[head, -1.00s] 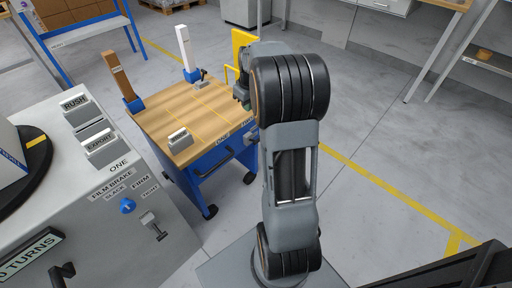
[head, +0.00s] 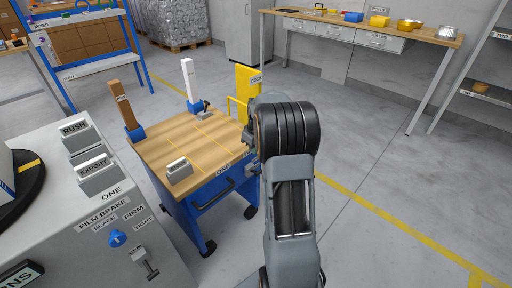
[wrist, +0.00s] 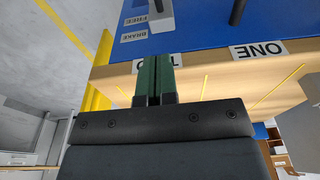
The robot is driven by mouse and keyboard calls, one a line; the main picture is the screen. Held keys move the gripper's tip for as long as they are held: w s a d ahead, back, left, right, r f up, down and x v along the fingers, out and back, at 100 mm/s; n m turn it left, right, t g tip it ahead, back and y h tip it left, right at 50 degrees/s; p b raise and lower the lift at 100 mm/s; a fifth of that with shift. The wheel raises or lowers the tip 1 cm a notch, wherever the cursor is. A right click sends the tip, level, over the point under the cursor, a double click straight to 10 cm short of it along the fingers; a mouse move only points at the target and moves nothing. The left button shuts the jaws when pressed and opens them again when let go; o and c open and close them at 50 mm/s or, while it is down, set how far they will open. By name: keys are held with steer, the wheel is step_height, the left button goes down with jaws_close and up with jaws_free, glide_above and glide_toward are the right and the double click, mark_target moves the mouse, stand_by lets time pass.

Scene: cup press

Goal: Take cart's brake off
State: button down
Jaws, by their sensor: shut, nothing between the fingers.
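The cart (head: 215,198) has a blue body and a wooden top (head: 185,140), and stands left of my arm in the head view. In the wrist view its blue side (wrist: 205,28) carries FREE and BRAKE labels (wrist: 134,36) beside a pale brake plate (wrist: 160,16), cut off by the top edge. The brake lever's position cannot be made out. My gripper (wrist: 153,62) has green fingers pressed together, empty, pointing at the cart's side just below the plate in the picture. In the head view my arm hides the fingertips and the brake.
A dark handle (wrist: 237,12) sticks out near the brake plate. A yellow stand (head: 246,85) is behind the cart. The control console (head: 130,215) is at the left front. A workbench (head: 365,25) is at the back. Floor at the right is clear.

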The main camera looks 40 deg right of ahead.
steer(key=b, duration=0.2)
glide_above(253, 170)
steer(key=f, duration=0.5)
steer(key=shift+s+a+f, duration=0.1)
steer(key=shift+s+f, duration=0.1)
steer(key=shift+f, duration=0.05)
steer(key=shift+s+f+b, duration=0.25)
steer(key=shift+s+f, duration=0.15)
steer(key=shift+f, duration=0.2)
steer(key=shift+s+f+b, duration=0.2)
steer(key=shift+s+f, duration=0.2)
steer(key=shift+f, duration=0.2)
steer(key=shift+s+d+f, duration=0.25)
steer(key=shift+s+f, duration=0.1)
steer(key=shift+f, duration=0.05)
